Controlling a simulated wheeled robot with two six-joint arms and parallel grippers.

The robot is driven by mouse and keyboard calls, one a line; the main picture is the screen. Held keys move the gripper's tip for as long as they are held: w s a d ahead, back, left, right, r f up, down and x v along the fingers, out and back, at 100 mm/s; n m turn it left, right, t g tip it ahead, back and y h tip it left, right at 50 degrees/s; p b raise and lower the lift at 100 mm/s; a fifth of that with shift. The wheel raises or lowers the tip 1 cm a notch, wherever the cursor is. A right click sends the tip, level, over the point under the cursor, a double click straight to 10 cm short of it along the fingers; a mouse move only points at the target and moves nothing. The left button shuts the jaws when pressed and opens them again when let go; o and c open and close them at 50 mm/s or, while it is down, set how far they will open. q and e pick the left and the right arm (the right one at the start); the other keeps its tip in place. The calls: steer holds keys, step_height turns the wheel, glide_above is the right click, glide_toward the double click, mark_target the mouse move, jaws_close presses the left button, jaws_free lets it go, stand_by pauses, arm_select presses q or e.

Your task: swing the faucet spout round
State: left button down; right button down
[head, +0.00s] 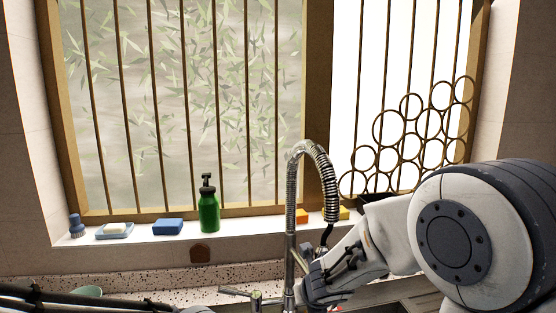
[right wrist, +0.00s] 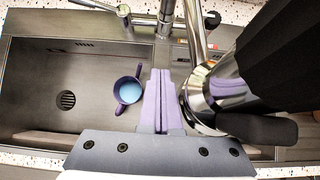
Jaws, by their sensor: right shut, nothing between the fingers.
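The chrome faucet (head: 290,225) stands upright at the sink, with a coiled spring spout (head: 328,185) arching over to the right. In the right wrist view, the chrome and black spray head (right wrist: 215,88) hangs large at the right, with the faucet pipe (right wrist: 196,30) behind it. My right gripper (right wrist: 161,73) is shut and empty, its lilac fingers just left of the spray head; I cannot tell whether they touch. In the head view my right arm reaches in from the right and its hand covers the lower spout. My left gripper is not in view.
The steel sink basin (right wrist: 30,75) holds a purple two-handled cup (right wrist: 127,90) left of my fingers. A faucet lever (head: 236,292) sticks out left.

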steer(key=w+d+p, duration=0.1)
steer(key=w+d, duration=0.2)
steer(key=d, duration=0.2)
steer(key=shift+d, duration=0.35)
steer(key=s+r+p, duration=0.1)
steer(key=r+p, duration=0.1)
steer(key=s+d+r+p, duration=0.1)
steer(key=r+p, duration=0.1)
steer(key=s+r+p, duration=0.1)
steer(key=r+p, duration=0.1)
steer(key=r, duration=0.1)
steer(key=shift+d+r, duration=0.1)
steer(key=shift+d, duration=0.15)
steer(key=shift+s+r, duration=0.3)
steer(key=shift+s, duration=0.05)
stand_by(0.9)
